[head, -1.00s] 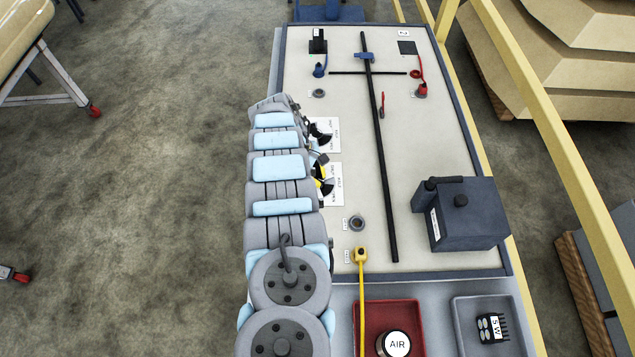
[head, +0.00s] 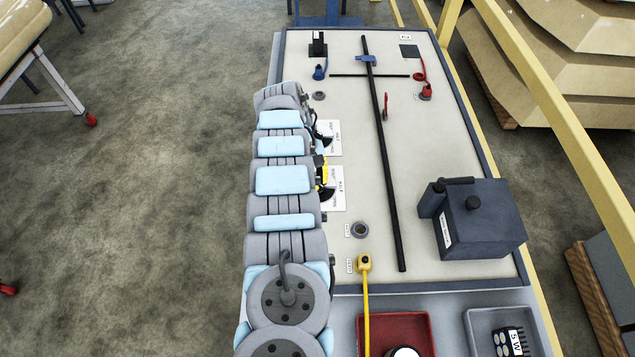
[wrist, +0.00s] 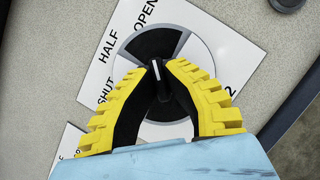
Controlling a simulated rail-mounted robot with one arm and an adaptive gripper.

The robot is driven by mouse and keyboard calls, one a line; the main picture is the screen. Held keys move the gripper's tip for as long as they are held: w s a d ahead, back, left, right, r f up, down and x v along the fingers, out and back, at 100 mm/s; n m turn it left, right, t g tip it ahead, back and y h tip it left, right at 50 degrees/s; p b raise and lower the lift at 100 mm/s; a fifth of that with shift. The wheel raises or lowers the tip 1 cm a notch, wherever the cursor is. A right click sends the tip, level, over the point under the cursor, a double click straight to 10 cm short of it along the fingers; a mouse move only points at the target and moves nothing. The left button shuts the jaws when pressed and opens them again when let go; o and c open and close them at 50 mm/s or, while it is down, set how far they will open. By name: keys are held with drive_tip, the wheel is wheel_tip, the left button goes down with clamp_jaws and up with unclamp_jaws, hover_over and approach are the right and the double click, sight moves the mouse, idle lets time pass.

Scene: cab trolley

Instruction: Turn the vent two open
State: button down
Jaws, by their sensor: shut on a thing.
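Vent two's white plate (wrist: 232,48) bears a "2" and the words SHUT, HALF and OPEN. Its round dial (wrist: 150,42) has dark and light sectors. My gripper (wrist: 160,88) has its yellow-and-black fingers shut on the black knob (wrist: 155,68) at the dial's middle. The knob's white mark points up and slightly left in the wrist view, nearer OPEN than HALF. In the head view, the lower plate (head: 339,199) shows beside my gripper's yellow fingers (head: 322,170); my arm hides part of the dial.
A second labelled plate (head: 331,128) lies just beyond. A long black bar (head: 384,160) and a dark box (head: 480,222) stand to the right.

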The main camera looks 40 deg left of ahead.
drive_tip(key=shift+f, duration=0.1)
drive_tip(key=c, duration=1.1)
unclamp_jaws()
drive_tip(key=shift+v, duration=3.8)
